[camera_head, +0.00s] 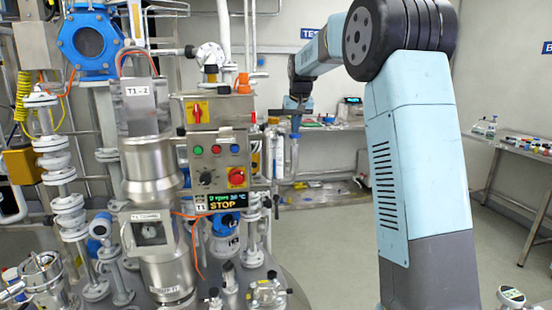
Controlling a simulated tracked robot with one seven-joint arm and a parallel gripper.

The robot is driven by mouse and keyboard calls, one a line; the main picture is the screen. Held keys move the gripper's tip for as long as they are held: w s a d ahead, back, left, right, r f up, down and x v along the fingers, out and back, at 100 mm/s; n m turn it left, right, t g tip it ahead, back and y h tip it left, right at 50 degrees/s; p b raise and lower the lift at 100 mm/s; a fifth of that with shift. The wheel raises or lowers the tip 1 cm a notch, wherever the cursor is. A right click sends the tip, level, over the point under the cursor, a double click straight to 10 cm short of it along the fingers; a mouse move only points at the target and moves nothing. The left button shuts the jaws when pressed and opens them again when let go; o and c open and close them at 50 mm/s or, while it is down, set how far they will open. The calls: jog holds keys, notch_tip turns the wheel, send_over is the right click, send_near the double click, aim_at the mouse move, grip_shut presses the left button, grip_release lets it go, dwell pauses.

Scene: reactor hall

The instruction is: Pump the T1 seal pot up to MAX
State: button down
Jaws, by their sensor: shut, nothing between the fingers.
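The T1 unit stands at left, with a motor labelled T1-Z (138,100) above a steel housing (150,168). Its control box (220,160) has a red knob and several buttons. The display (221,202) below reads T1 and STOP. A narrow clear cylinder (279,155) stands upright just right of the box; I cannot tell if it is the seal pot. No MAX mark or pump handle is readable. My gripper (295,130) is small in view, pointing down beside the cylinder's upper right. It is shut and empty; I cannot tell whether it touches anything.
White ribbed columns (65,190) and a blue flanged port (90,42) crowd the left. A bench (335,125) is behind my arm, another (515,150) at right.

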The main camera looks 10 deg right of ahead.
jog(key=shift+f, duration=0.8)
jog(key=shift+r, duration=1.65)
jog(key=shift+f, duration=1.65)
jog(key=shift+r, duration=1.65)
